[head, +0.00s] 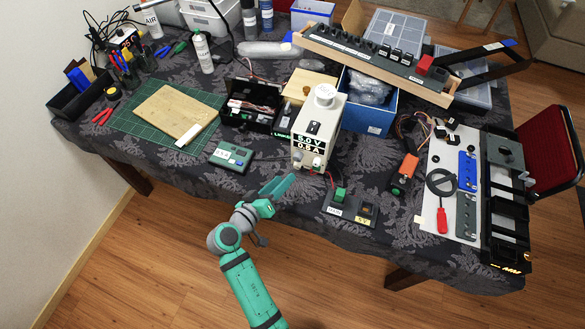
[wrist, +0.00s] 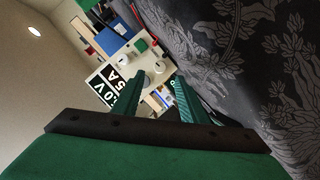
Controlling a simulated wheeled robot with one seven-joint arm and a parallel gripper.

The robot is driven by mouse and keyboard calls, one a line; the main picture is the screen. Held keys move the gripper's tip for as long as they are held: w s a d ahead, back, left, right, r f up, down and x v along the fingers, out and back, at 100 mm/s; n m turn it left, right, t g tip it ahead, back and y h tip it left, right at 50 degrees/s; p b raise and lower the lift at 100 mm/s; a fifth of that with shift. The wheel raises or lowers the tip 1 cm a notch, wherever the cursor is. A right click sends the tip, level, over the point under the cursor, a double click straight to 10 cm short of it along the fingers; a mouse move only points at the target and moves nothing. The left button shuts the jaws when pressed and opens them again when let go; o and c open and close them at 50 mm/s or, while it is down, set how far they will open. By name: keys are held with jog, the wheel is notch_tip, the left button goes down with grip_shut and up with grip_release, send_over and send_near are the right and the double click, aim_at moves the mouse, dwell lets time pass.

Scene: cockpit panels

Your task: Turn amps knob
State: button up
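The white power supply (head: 303,155) stands near the table's front edge, its display (head: 308,141) reading about 5.0 V and 0.8 A. Small knobs sit below the display on its front. I cannot tell which knob is amps. My gripper (head: 286,184) is in front of and below the supply, apart from it. In the wrist view my gripper (wrist: 158,84) is open and empty, its fingers pointing toward the knobs.
A grey-green box (head: 232,157) lies left of the supply. A small switch box (head: 340,196) with green and orange parts is to the right, with a red wire near it. A blue-edged box (head: 368,122) stands behind.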

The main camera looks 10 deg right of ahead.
aim_at(296, 167)
jog(key=x, duration=0.6)
jog(key=shift+w+d, duration=0.15)
jog(key=shift+d, duration=0.05)
jog(key=shift+w+d+f, duration=0.15)
jog(key=shift+w+d, duration=0.05)
jog(key=shift+w, duration=0.2)
jog(key=shift+s+d, duration=0.1)
jog(key=shift+s, duration=0.05)
grip_shut()
